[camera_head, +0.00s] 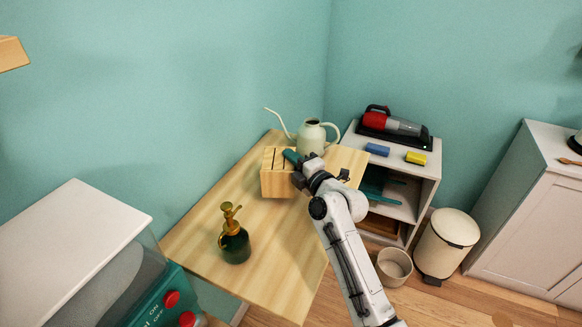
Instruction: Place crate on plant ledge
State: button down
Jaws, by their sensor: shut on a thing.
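A light wooden crate (275,184) with a slotted top is in the head view, over the far part of a wooden ledge (275,262). This ledge carries the watering items, and I take it as the plant ledge. My gripper (299,171) is shut on the crate's right side. A teal piece (292,156) shows at the crate's top beside the gripper. The arm hides part of the crate's right side. I cannot tell whether the crate's bottom touches the ledge or hangs just above it.
A pale watering can (312,136) stands behind the crate. A dark green spray bottle (235,244) stands at the ledge's near left. A shelf unit with a red vacuum (393,122), a bin (446,243) and a small pot (394,265) are right. Free ledge surface lies between crate and bottle.

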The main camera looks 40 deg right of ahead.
jog(key=shift+s+f, duration=0.1)
jog(key=shift+f, duration=1.3)
jog(key=shift+f+b, duration=0.15)
jog(key=shift+b, duration=0.2)
jog(key=c, duration=1.2)
grip_release()
jog(key=shift+s+r+p, duration=0.1)
jog(key=shift+r+p, duration=0.1)
jog(key=shift+p, duration=0.15)
jog(key=s+b, duration=0.1)
jog(key=s, duration=0.3)
jog(key=s+a+b, duration=0.1)
jog(key=s, duration=0.2)
jog(key=s+a+b, duration=0.1)
jog(key=s, duration=0.3)
jog(key=shift+s+b, duration=0.3)
jog(key=shift+b, duration=0.05)
